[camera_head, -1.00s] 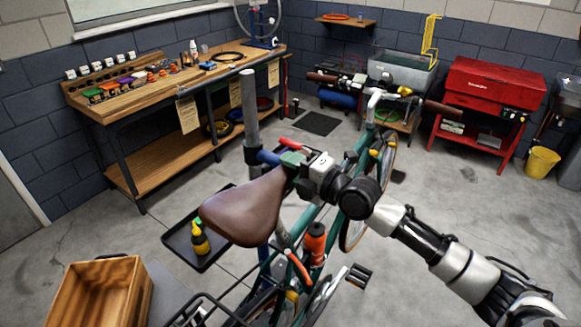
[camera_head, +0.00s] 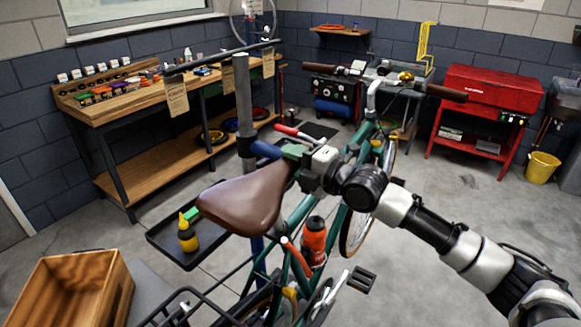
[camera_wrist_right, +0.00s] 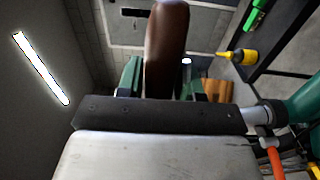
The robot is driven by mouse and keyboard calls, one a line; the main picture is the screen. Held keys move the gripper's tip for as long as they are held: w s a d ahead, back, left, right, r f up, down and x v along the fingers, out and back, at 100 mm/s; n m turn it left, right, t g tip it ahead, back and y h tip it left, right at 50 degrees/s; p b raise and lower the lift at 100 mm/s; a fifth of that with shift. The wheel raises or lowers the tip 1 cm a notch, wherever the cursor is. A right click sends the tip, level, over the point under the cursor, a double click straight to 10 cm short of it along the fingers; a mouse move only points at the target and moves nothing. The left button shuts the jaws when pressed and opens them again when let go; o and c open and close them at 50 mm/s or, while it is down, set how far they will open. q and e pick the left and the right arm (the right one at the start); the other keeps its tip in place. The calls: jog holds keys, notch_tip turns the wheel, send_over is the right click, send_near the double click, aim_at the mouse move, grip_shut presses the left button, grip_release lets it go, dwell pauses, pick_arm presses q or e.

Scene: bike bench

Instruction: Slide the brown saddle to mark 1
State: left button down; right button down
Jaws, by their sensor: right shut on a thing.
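The brown saddle (camera_head: 243,198) is on the teal bike (camera_head: 300,213), its nose pointing to the upper right in the head view. My right gripper (camera_head: 294,156) is shut on the saddle's narrow nose. In the right wrist view the saddle (camera_wrist_right: 166,45) runs between the green fingertips. The rails and clamp below the saddle are hidden, and I cannot make out mark 1. My left gripper is not in view.
A grey stand post (camera_head: 243,110) rises behind the saddle. A black tray (camera_head: 160,240) with a yellow bottle (camera_head: 187,235) lies left. A wooden crate (camera_head: 75,290) is front left. An orange bottle (camera_head: 314,240) is on the frame. The right floor is mostly open.

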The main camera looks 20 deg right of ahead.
jog(key=shift+f, duration=0.4)
jog(key=c, duration=1)
grip_release()
jog(key=shift+o, duration=1.4)
jog(key=shift+w, duration=0.1)
jog(key=shift+d+r, duration=0.1)
jog(key=b+v, duration=0.3)
jog(key=v, duration=0.7)
jog(key=shift+s+d+b, duration=0.25)
jog(key=shift+s+b, duration=0.1)
jog(key=shift+b, duration=0.05)
